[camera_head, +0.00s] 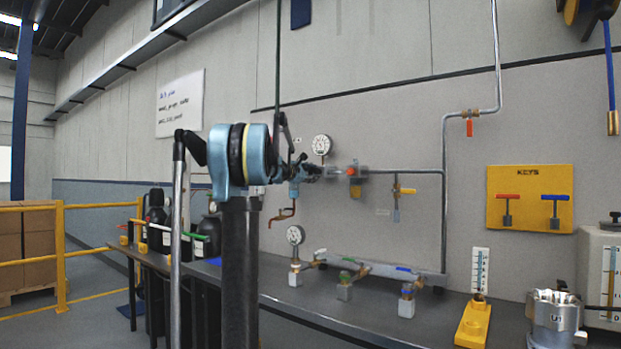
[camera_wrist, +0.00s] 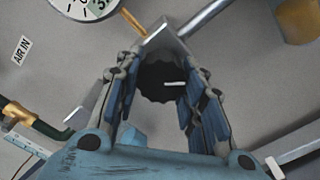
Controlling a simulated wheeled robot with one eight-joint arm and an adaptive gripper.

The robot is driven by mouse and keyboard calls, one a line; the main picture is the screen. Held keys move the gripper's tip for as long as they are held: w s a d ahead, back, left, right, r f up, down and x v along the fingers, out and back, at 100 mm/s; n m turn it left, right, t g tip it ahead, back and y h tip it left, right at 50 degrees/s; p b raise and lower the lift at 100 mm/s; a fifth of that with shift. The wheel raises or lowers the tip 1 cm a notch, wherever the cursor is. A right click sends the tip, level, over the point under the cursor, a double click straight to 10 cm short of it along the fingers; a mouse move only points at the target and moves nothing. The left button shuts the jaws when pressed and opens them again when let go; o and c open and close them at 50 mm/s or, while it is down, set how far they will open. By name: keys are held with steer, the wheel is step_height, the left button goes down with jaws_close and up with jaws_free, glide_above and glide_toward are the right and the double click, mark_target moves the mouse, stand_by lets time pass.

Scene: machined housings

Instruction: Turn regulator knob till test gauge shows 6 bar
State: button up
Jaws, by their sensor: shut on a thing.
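The dark, scalloped regulator knob (camera_wrist: 156,76) shows in the wrist view, with a pale mark pointing right. My gripper (camera_wrist: 162,84) is shut on it, with a finger on either side. In the head view my gripper (camera_head: 313,172) is at the wall piping, and the knob is hidden there. A round gauge (camera_head: 322,145) is above the gripper; a gauge partly shows at the top left of the wrist view (camera_wrist: 84,6). A second gauge (camera_head: 295,235) stands on the bench manifold. I cannot read either needle or tell which is the test gauge.
An orange-red round part (camera_head: 351,171) and a yellow-handled valve (camera_head: 404,190) are on the piping to the right. The bench manifold (camera_head: 375,268) runs below. A yellow KEYS board (camera_head: 530,197) hangs at right. A metal housing (camera_head: 553,317) stands at the bench's right.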

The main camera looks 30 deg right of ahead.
steer(key=m, duration=0.4)
steer(key=shift+r+m, duration=0.1)
steer(key=shift+m, duration=0.2)
steer(key=shift+o, duration=0.2)
steer(key=m, duration=0.4)
steer(key=shift+m, duration=0.4)
steer(key=o, duration=1)
steer(key=shift+o, duration=0.2)
steer(key=shift+a, duration=0.15)
steer(key=v, duration=1.1)
steer(key=shift+a, duration=0.45)
